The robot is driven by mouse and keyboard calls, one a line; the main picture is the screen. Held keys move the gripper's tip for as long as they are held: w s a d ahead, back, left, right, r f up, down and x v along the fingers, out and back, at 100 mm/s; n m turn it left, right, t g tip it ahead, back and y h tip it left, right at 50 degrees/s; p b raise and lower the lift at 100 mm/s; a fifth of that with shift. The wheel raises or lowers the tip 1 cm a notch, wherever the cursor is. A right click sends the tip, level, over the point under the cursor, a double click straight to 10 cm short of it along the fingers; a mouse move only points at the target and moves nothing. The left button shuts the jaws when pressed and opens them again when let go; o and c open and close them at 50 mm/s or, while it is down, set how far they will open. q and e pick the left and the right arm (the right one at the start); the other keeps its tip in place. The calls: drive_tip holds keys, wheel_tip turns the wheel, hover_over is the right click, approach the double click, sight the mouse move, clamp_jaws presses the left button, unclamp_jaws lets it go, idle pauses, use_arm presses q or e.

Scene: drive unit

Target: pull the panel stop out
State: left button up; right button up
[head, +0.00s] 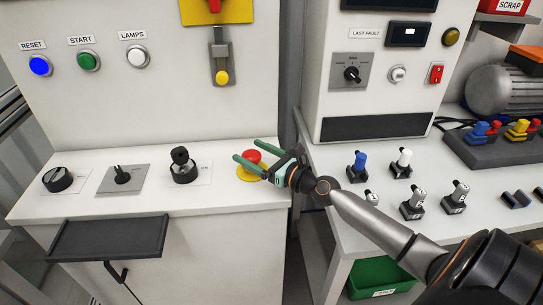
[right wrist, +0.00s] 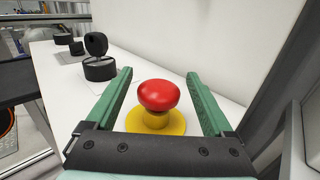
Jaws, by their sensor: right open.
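The panel stop is a red mushroom button (head: 252,156) on a yellow base (head: 250,173), at the right end of the left console's white top. My right gripper (head: 252,158) is at the button with its green fingers pointing left. In the right wrist view, the red button (right wrist: 158,95) stands between the two open fingers of the right gripper (right wrist: 160,98), with a gap on each side. The yellow base (right wrist: 157,121) shows below it. Part of the base is hidden by a finger in the head view. My left gripper is not in view.
A black joystick (head: 182,165), a selector switch (head: 122,174) and a black knob (head: 57,179) stand left of the button. An upright panel rises behind. The right bench holds several toggles, including a blue one (head: 358,166). A dark tray (head: 107,238) juts from the console front.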

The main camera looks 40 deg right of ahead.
drive_tip(key=b+v, duration=0.2)
drive_tip(key=v, duration=0.8)
drive_tip(key=shift+s+d+b, duration=0.15)
drive_tip(key=shift+s+b, duration=0.2)
drive_tip(key=shift+b, duration=0.05)
drive_tip(key=shift+s+d, duration=0.15)
drive_tip(key=shift+s, duration=0.4)
drive_tip(key=s+a+f+n+g+y, duration=0.1)
drive_tip(key=s+a+f+n+g, duration=0.3)
drive_tip(key=a+f+n, duration=0.5)
drive_tip(key=s+a+f+n+g+y, duration=0.2)
drive_tip(key=s+a+f+n+g, duration=0.4)
drive_tip(key=n, duration=0.5)
drive_tip(key=s+a+f+n+g+h, duration=0.1)
drive_tip(key=s+f+n+g+h, duration=0.3)
drive_tip(key=s+n+h, duration=0.8)
drive_tip(key=w+a+f+n+t+y+p, duration=0.3)
drive_tip(key=w+a+f+t+y+p, duration=0.1)
drive_tip(key=w+f+t+y, duration=0.1)
drive_tip(key=shift+w+a+f+t+y, duration=0.15)
drive_tip(key=shift+w+f+t+y, duration=0.15)
drive_tip(key=shift+w+f+y, duration=0.75)
